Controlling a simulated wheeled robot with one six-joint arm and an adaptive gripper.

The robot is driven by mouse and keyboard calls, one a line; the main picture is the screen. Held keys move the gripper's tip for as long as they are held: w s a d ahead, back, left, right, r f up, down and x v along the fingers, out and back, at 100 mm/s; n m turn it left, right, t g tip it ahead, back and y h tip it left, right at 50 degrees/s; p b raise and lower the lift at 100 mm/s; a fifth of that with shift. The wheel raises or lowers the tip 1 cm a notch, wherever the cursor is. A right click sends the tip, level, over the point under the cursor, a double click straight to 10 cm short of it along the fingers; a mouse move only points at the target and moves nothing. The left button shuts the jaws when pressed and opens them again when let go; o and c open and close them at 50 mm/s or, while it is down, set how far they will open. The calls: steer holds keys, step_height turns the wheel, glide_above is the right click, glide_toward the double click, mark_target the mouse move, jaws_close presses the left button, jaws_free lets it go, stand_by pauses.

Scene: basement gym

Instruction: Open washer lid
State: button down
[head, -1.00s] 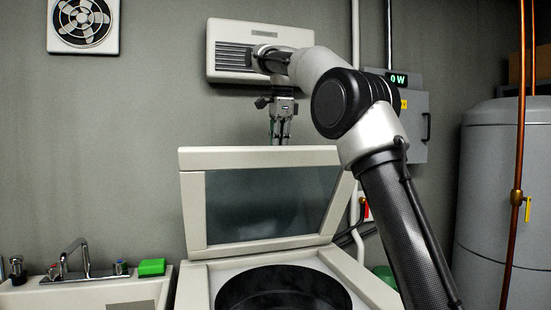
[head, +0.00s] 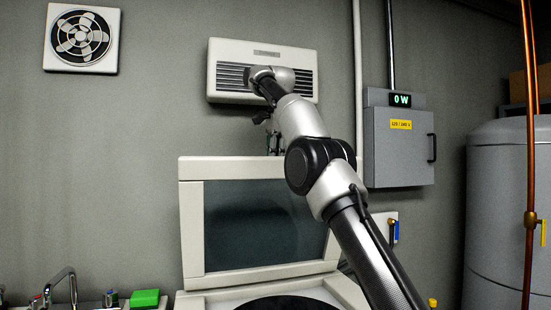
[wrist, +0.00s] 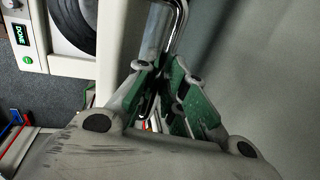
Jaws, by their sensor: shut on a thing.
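The washer (head: 200,298) is a cream top-loader with a dark round drum opening at the bottom of the head view. Its lid (head: 265,225), a cream frame around a dark glass panel, stands raised and nearly upright at the back of the opening. My gripper (head: 275,145) is at the lid's top edge, partly hidden by my arm. In the wrist view my gripper (wrist: 160,80) has its green-padded fingers shut around a chrome bar (wrist: 178,20), which looks like the lid handle. The exact contact is partly hidden by the fingers.
A wall heater (head: 225,75) is close behind my wrist. A grey electrical box (head: 400,160) and a tank (head: 495,210) with a copper pipe (head: 530,130) are on the right. A tap (head: 62,280) and green sponge (head: 145,298) are at left. The wrist view shows a "DONE" display (wrist: 20,35).

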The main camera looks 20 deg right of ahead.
steer(key=shift+w+f, duration=0.15)
steer(key=shift+f, duration=0.2)
steer(key=c, duration=1.5)
jaws_free()
steer(key=shift+w+f, duration=0.1)
steer(key=shift+w, duration=0.1)
steer(key=shift+s, duration=0.15)
steer(key=shift+r, duration=0.2)
steer(key=shift+s, duration=0.15)
